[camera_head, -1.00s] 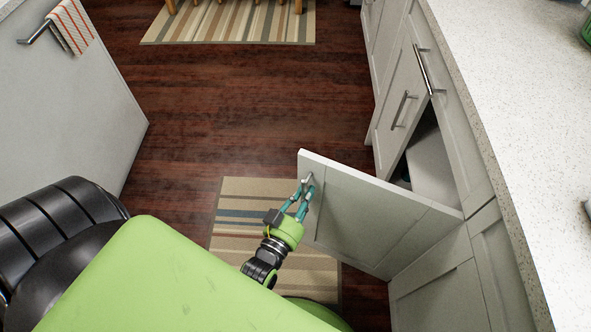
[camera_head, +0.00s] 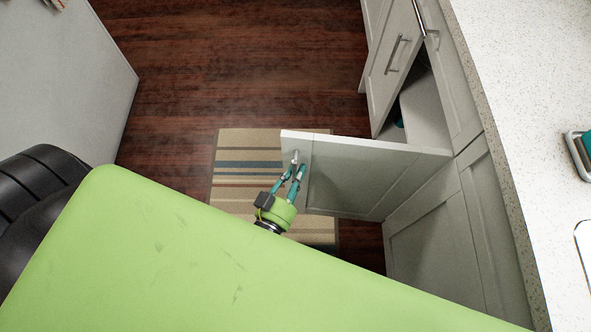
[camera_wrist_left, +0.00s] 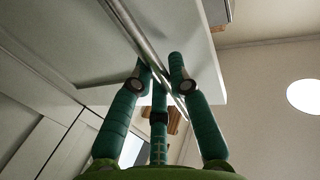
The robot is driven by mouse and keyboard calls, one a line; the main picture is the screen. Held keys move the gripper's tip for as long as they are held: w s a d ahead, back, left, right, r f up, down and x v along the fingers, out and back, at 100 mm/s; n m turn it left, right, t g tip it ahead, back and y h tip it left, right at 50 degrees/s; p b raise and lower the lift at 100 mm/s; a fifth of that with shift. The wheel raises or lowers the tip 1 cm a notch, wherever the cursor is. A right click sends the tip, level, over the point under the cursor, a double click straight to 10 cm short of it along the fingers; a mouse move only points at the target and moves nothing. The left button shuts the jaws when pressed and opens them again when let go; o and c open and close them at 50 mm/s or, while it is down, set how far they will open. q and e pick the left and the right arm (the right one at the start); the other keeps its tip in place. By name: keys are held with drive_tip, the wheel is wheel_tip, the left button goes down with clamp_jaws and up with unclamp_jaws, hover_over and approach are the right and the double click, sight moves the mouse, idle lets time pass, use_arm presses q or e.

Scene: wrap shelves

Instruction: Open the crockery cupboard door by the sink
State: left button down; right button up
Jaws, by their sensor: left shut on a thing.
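The white cupboard door (camera_head: 355,180) stands swung well out from the counter front, about square to it, in the head view. Its metal handle (camera_head: 295,158) is near the door's free edge. My left gripper (camera_head: 297,172) is shut on the handle. In the left wrist view the handle (camera_wrist_left: 140,40) runs as a bar between the teal fingers, with the door panel (camera_wrist_left: 70,40) behind it. The cupboard opening (camera_head: 420,110) shows a pale shelf and a small teal thing (camera_head: 399,123) inside. My right gripper is not in view.
The speckled white countertop (camera_head: 530,90) runs down the right side, with a tray-like item (camera_head: 580,150) at its edge. Another door with a handle (camera_head: 393,55) is beyond the opening. A striped rug (camera_head: 240,165) lies on the dark wood floor (camera_head: 230,70), which is clear.

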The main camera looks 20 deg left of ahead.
use_arm(q)
drive_tip(key=c, duration=1.2)
unclamp_jaws()
drive_tip(key=shift+d, duration=0.1)
drive_tip(key=shift+o, duration=0.2)
drive_tip(key=s, duration=1.2)
drive_tip(key=shift+a, duration=0.4)
